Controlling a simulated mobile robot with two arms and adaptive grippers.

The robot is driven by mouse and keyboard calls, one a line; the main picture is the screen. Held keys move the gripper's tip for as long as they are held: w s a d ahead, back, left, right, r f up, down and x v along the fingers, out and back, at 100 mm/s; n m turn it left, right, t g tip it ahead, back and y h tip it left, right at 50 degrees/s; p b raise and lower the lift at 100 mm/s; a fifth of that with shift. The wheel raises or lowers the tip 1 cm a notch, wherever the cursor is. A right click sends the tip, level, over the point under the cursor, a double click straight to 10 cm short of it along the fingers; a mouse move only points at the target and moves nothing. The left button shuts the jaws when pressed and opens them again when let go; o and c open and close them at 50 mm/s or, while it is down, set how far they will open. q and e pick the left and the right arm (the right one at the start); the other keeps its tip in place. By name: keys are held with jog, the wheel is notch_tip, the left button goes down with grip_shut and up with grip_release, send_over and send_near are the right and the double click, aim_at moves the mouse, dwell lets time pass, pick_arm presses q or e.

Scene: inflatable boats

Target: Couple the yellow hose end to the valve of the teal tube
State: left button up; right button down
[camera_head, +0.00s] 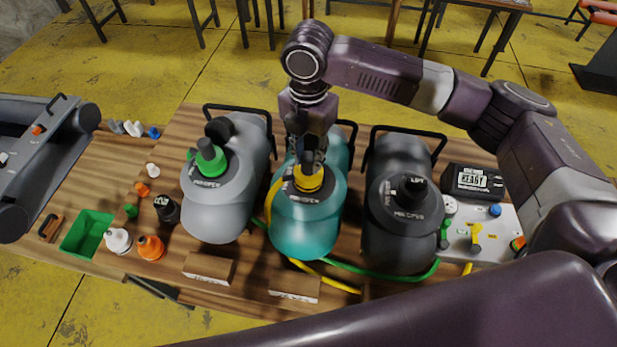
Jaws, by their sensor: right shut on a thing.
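The teal tube (308,238) lies in the middle of three tubes on the wooden table. The yellow hose end (308,180) is upright at the valve place on top of it. My right gripper (312,158) comes down from above and is shut on the yellow hose end. The valve is hidden beneath the hose end, so I cannot tell whether they are locked together or only touching. The yellow hose (336,284) shows beside the teal tube's left side and along its front. My left gripper is not in view.
A light grey tube (212,212) with a green hose end (210,160) stands left, a dark grey tube (398,240) right. A green hose (375,272) crosses in front. A pump box (490,235) is right; a green bin (86,232), bottles and caps are left.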

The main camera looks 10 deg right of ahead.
jog(key=m, duration=0.3)
jog(key=shift+m, duration=0.6)
jog(key=m, duration=0.4)
jog(key=shift+w, duration=0.1)
jog(key=c, duration=1.5)
grip_release()
jog(key=shift+c, duration=0.2)
notch_tip(320, 180, up, 12)
